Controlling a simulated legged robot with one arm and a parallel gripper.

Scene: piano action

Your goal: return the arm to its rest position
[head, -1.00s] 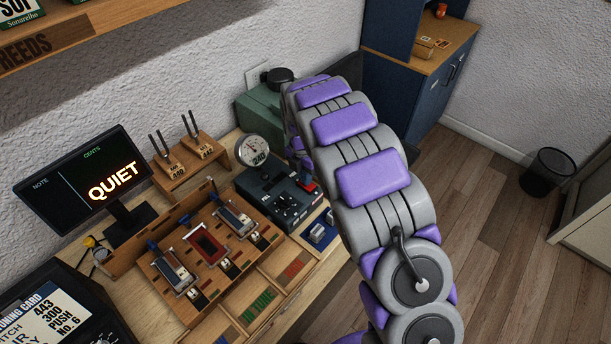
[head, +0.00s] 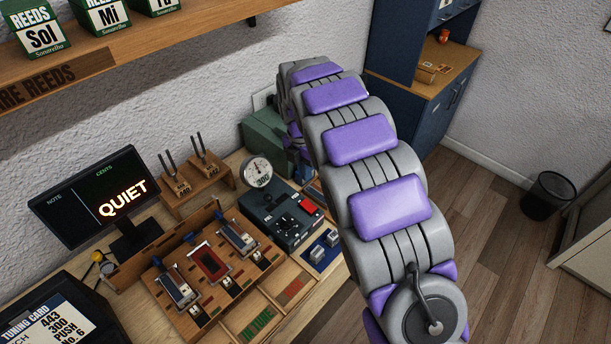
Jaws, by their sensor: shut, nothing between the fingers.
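My arm (head: 375,165), grey with purple pads, rises from the lower right and reaches over the right end of the workbench in the head view. Its far end bends down beside the green box. The gripper itself cannot be made out, as the arm's own links hide it. Nothing is seen held.
The bench (head: 150,318) carries a monitor reading QUIET (head: 95,198), a tuning-fork stand (head: 200,182), a wooden rack (head: 215,268), a dark box with a gauge (head: 280,218) and a green box (head: 268,138). A shelf (head: 110,48) overhangs the left.

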